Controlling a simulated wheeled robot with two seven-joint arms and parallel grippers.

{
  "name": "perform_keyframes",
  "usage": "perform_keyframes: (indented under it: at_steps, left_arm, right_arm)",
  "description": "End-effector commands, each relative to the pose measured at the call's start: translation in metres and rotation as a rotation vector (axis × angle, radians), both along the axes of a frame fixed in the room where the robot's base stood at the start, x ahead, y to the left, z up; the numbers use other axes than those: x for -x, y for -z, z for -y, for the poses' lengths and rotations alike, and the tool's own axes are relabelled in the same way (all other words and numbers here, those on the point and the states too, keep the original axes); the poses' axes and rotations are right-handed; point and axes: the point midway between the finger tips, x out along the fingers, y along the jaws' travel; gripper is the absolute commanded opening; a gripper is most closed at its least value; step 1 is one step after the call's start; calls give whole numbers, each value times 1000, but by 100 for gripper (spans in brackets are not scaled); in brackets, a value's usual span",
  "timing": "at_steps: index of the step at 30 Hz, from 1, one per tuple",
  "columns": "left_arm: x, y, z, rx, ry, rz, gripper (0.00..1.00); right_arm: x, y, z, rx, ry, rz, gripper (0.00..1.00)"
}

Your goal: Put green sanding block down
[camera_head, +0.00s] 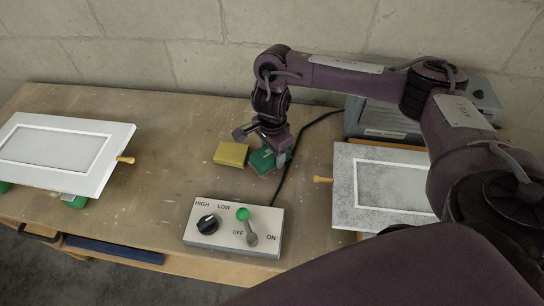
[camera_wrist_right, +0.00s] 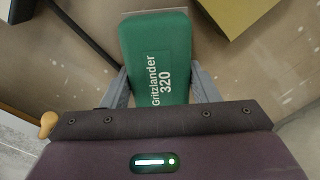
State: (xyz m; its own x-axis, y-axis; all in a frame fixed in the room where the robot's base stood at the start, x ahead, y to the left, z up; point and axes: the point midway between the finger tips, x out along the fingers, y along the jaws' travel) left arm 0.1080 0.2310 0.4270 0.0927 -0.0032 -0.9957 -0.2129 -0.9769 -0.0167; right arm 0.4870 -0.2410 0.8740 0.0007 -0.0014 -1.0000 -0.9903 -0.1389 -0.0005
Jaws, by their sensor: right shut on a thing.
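The green sanding block (camera_head: 263,160) is at my right gripper (camera_head: 262,148), beside a yellow block on the workbench. In the right wrist view the green block (camera_wrist_right: 155,55) shows white lettering, "Gritzlander 320". The two grey fingers of my right gripper (camera_wrist_right: 161,88) are shut on its sides near the lettered end. The block is at or just above the bench top; I cannot tell whether it touches. The yellow block (camera_head: 231,153) lies just left of it, apart, and part of it shows in the right wrist view (camera_wrist_right: 237,12). My left gripper is not in view.
A control box (camera_head: 234,229) with a knob and a switch sits in front. A white framed panel (camera_head: 62,150) lies left on green supports. A speckled panel (camera_head: 385,190) lies right. A grey machine (camera_head: 380,120) stands behind, with a black cable. The bench middle (camera_head: 160,150) is clear.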

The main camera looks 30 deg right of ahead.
Motion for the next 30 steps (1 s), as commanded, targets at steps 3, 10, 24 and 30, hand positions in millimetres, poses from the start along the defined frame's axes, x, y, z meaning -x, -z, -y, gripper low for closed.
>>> perform_keyframes:
  at_steps: [3, 10, 24, 30]
  left_arm:
    - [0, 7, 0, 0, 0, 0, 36]
    - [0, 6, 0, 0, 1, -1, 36]
    - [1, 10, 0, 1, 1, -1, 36]
    - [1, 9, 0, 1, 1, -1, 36]
  right_arm:
    - [1, 17, -1, -2, 1, -2, 30]
    - [0, 18, 0, 0, 0, 1, 30]
    - [0, 21, 0, 0, 1, 0, 76]
    - [0, 20, 0, 0, 1, 0, 76]
